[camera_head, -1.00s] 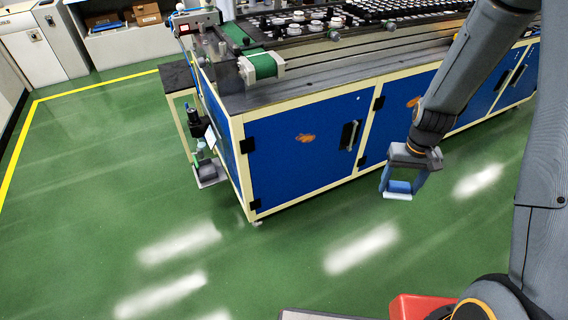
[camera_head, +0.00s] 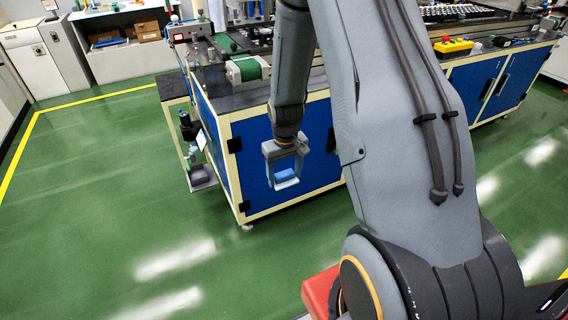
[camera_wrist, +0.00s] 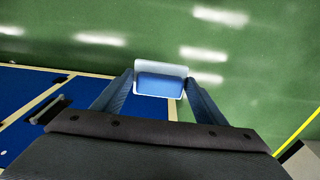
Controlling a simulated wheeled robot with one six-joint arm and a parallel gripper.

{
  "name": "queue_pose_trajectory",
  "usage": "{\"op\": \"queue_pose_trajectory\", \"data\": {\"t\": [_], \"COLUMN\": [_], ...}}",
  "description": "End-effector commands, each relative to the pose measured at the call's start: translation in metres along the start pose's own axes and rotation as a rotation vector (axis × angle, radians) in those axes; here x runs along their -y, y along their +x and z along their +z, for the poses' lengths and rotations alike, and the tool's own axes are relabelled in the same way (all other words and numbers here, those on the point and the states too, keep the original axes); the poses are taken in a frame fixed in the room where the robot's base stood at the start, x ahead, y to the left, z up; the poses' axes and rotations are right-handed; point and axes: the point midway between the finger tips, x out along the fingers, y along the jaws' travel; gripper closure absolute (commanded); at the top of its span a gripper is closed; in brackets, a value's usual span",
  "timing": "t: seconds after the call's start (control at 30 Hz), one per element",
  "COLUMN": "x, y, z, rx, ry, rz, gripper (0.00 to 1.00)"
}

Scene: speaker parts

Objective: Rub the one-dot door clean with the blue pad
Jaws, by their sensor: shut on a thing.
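My gripper (camera_head: 285,172) is shut on the blue pad (camera_head: 287,176), which has a pale backing. In the wrist view the pad (camera_wrist: 160,87) sits between the two fingertips. In the head view the gripper hangs in front of the cabinet's left blue door (camera_head: 250,155); contact with it cannot be told. My arm and gripper hide part of this door. Its brown smudge and small pale dot, seen earlier, are now hidden. The neighbouring door, which also bore a smudge, is covered by my arm. In the wrist view, blue cabinet panels (camera_wrist: 75,113) lie at the left.
The cabinet carries a worktop with a green conveyor (camera_head: 246,68) and machine parts. A dark side shelf with a small device (camera_head: 200,174) stands at the cabinet's left end. Green floor (camera_head: 100,210) is open at front left. A red box (camera_head: 319,291) is beside my base.

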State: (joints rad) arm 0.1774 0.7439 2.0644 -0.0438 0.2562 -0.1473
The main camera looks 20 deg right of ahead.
Motion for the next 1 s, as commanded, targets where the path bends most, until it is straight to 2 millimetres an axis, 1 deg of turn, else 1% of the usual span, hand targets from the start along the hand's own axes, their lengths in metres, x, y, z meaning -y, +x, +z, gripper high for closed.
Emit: {"op": "queue_pose_trajectory", "data": {"t": [0.03, 0.1, 0.23, 0.5, 0.7, 1.0], "x": [-0.007, -0.015, -0.025, -0.039, -0.047, -0.054], "y": [0.019, 0.03, 0.043, 0.06, 0.07, 0.077], "z": [-0.011, -0.022, -0.037, -0.058, -0.069, -0.078], "rx": [-0.025, -0.058, -0.11, -0.187, -0.234, -0.275], "ry": [-0.003, -0.012, -0.026, -0.044, -0.055, -0.06], "rz": [0.008, 0.019, 0.035, 0.058, 0.071, 0.081], "gripper": [0.63, 0.63, 0.63, 0.63, 0.63, 0.63]}}
